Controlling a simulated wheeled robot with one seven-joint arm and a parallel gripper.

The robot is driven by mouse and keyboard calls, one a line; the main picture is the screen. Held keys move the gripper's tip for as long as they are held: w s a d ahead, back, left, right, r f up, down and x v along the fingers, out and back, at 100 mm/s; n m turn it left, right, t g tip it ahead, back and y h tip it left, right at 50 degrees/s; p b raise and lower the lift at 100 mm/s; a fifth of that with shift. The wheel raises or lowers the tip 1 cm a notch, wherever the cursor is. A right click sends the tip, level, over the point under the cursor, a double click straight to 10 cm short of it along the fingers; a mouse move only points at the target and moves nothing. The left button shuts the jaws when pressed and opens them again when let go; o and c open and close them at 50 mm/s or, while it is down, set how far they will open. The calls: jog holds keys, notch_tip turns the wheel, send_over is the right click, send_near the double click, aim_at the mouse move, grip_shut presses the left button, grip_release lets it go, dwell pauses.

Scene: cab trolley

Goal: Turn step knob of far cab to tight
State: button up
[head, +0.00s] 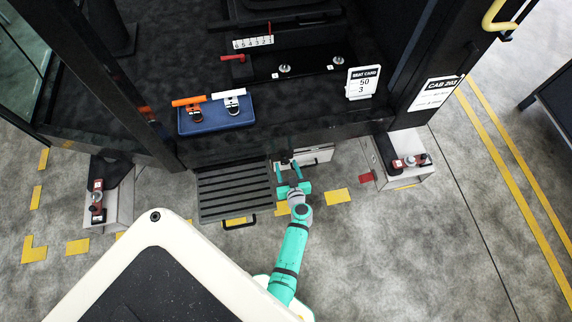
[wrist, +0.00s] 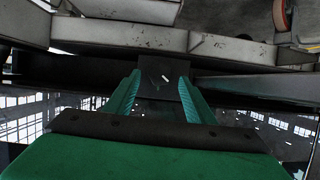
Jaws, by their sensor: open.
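The cab with the "CAB 203" sign (head: 436,92) fills the upper part of the head view. Its ribbed dark step (head: 234,190) sticks out at the lower front. My gripper (head: 289,165) is just right of the step, below the cab's floor edge, with its green fingers pointing at the cab. In the wrist view my gripper (wrist: 160,78) is open, with a dark square plate (wrist: 160,84) showing between and beyond the fingers. A small pale mark is on that plate. I cannot make out the step knob or its setting; the cab edge and fingers cover that area.
A blue tray (head: 216,116) with orange-handled and white-handled tools lies on the cab floor, near a seat card (head: 362,83). Pale boxes with red fittings stand at left (head: 107,207) and right (head: 404,168).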

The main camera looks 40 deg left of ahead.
jog(key=shift+x, duration=1)
jog(key=c, duration=1.1)
jog(key=shift+o, duration=0.2)
jog(key=shift+w+d+m, duration=0.1)
jog(key=shift+m, duration=0.3)
jog(key=m, duration=0.1)
jog(key=m+g+y, duration=0.2)
jog(key=shift+w+d+f, duration=0.1)
jog(key=shift+w+d, duration=0.1)
jog(key=shift+w, duration=0.05)
jog(key=m, duration=0.1)
jog(key=m+y, duration=0.1)
jog(key=m, duration=0.1)
jog(key=shift+w+d+f+g+y, duration=0.1)
jog(key=shift+d+f+g+y, duration=0.05)
jog(key=shift+g+y, duration=0.2)
jog(key=shift+m, duration=0.3)
